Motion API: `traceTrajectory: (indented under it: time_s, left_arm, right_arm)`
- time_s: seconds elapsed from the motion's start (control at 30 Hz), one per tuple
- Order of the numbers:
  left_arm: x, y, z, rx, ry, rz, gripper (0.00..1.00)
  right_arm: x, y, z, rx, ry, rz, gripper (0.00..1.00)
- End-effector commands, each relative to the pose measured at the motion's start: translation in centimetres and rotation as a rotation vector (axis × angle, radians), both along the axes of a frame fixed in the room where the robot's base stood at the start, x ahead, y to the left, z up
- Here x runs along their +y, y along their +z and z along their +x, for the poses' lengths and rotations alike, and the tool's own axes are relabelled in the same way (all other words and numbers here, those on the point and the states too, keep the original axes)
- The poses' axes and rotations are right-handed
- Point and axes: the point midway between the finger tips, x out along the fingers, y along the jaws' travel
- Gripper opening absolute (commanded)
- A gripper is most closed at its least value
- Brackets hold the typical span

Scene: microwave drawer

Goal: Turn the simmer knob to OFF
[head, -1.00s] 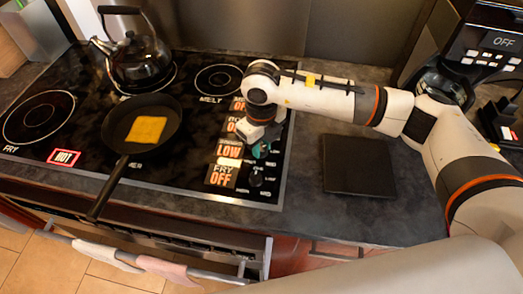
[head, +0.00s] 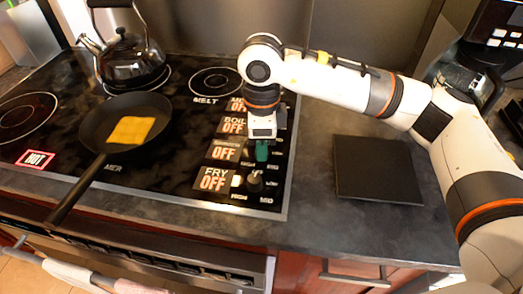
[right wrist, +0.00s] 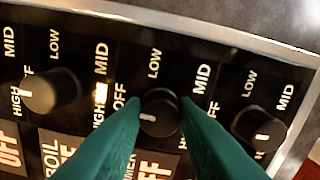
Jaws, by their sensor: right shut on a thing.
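The simmer knob (right wrist: 160,112) is black and round with a white pointer mark. It sits between the two green fingertips of my right gripper (right wrist: 161,124), which is shut on it. In the head view, my right gripper (head: 262,151) reaches down over the knob row and hides the simmer knob. The simmer display (head: 224,150) reads OFF. My left gripper is in no view.
The fry knob (head: 255,181) is close in front of my gripper, and the fry display (head: 213,179) reads OFF. A pan (head: 98,128) with a yellow slice and a kettle (head: 133,62) stand on the stove. A dark board (head: 378,168) lies on the right counter.

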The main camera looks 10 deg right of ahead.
Motion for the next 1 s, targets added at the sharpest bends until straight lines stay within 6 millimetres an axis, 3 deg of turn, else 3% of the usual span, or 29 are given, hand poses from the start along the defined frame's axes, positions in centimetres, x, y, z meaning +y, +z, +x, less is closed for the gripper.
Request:
traceTrajectory:
  time_s: [0.2, 0.7, 0.73, 0.8, 0.87, 1.0]
  left_arm:
    - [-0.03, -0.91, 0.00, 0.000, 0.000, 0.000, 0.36]
    - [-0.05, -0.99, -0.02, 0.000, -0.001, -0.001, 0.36]
    - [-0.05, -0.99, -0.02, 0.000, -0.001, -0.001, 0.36]
    - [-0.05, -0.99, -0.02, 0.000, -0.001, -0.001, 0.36]
    - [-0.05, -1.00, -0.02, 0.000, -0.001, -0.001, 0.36]
    - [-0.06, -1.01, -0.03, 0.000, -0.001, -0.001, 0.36]
  right_arm:
    - [0.04, 0.07, 0.09, -0.004, 0.060, 0.003, 0.04]
    - [0.04, 0.22, 0.09, -0.005, 0.079, 0.003, 0.04]
    - [0.03, 0.22, 0.09, -0.005, 0.079, 0.003, 0.28]
    - [0.03, 0.21, 0.09, -0.003, 0.079, 0.002, 0.39]
    - [0.03, 0.17, 0.08, -0.003, 0.078, 0.002, 0.48]
    - [0.02, 0.11, 0.05, -0.002, 0.078, 0.002, 0.48]
